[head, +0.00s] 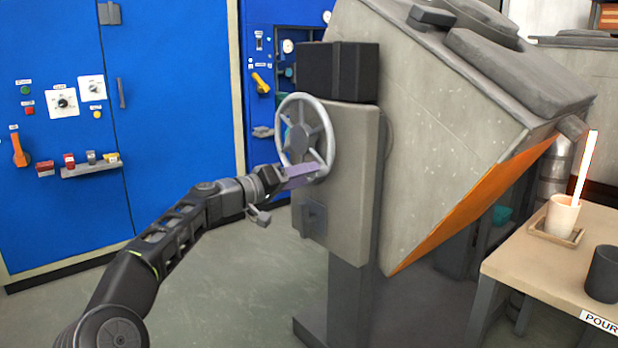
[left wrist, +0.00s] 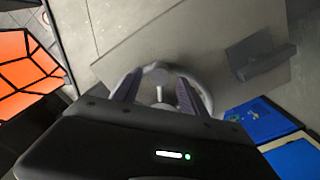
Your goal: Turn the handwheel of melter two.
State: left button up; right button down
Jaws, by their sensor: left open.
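The handwheel (head: 301,137) is a grey spoked wheel on the grey box at the left side of a large tilted melter (head: 470,130). No number shows on this melter. My left gripper (head: 312,172) is at the wheel's lower rim, its purple-grey fingers reaching the wheel. In the left wrist view the open fingers (left wrist: 157,84) lie on either side of the wheel's hub, over the wheel (left wrist: 207,100). I cannot tell whether they touch the rim or spokes. My right gripper is not in view.
A black box (head: 337,72) sits above the wheel. Blue cabinets (head: 170,100) with switches stand at the left. The floor at the left is clear.

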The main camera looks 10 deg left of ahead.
pick_arm(q)
jog(key=v, duration=0.5)
jog(key=shift+s+a+b, duration=0.15)
jog(key=shift+s+b, duration=0.05)
jog(key=shift+b, duration=0.2)
